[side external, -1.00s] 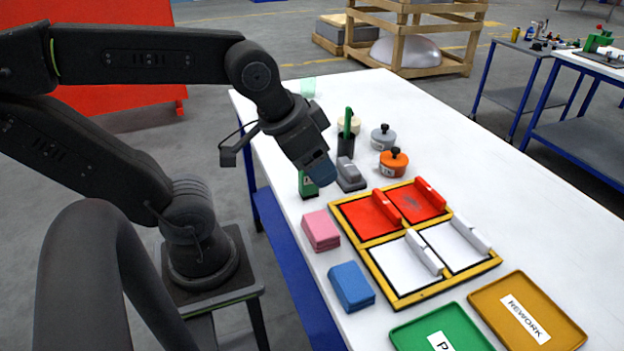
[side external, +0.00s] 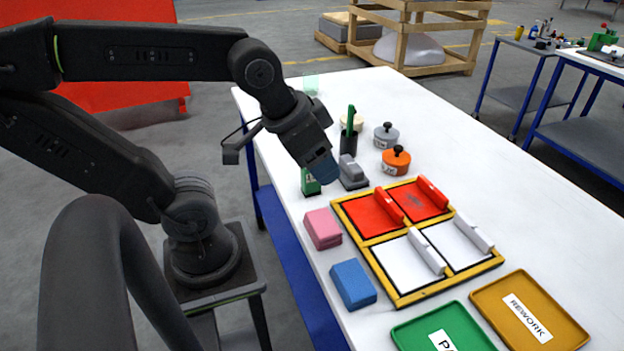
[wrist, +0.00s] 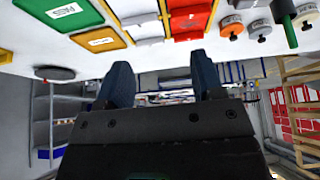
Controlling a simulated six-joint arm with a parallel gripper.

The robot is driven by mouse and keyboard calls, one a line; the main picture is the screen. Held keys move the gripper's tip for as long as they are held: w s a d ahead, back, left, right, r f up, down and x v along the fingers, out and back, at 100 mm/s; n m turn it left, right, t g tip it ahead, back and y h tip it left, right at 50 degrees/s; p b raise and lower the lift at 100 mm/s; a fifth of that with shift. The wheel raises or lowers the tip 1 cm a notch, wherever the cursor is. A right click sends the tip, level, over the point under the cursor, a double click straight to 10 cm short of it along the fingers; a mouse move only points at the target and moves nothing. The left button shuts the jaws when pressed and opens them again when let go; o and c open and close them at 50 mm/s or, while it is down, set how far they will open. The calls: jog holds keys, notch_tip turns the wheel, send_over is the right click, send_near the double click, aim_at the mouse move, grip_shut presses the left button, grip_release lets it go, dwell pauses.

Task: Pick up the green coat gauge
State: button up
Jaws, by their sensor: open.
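The green coat gauge (side external: 310,183) appears to be the small green block with a pale label standing on the white table, left of the grey block on a dark base. My gripper (side external: 323,167) is above the table, close to the gauge in the picture, angled down to the right; the height gap is hard to tell. In the wrist view my gripper (wrist: 162,78) has its two blue fingers wide apart with nothing between them. I cannot make out the gauge there.
A grey block on a dark base (side external: 351,174) stands beside the gauge. A black cup (side external: 348,145) holds a green stick. Orange (side external: 396,160) and grey (side external: 385,136) lidded pots, a pink block (side external: 322,229), a blue block (side external: 352,285) and a yellow-framed fixture (side external: 383,288) are nearby.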

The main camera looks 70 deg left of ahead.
jog(key=shift+o, duration=0.3)
jog(key=shift+o, duration=1.4)
jog(key=n+g+y, duration=0.4)
jog(key=n+g, duration=0.2)
jog(key=n, duration=1.2)
send_near(311, 179)
jog(key=x, duration=0.3)
jog(key=a+x, duration=0.1)
jog(key=x, duration=0.3)
jog(key=a+x, duration=0.1)
jog(key=x, duration=0.2)
jog(key=shift+w+a+r, duration=0.2)
jog(key=shift+w, duration=0.15)
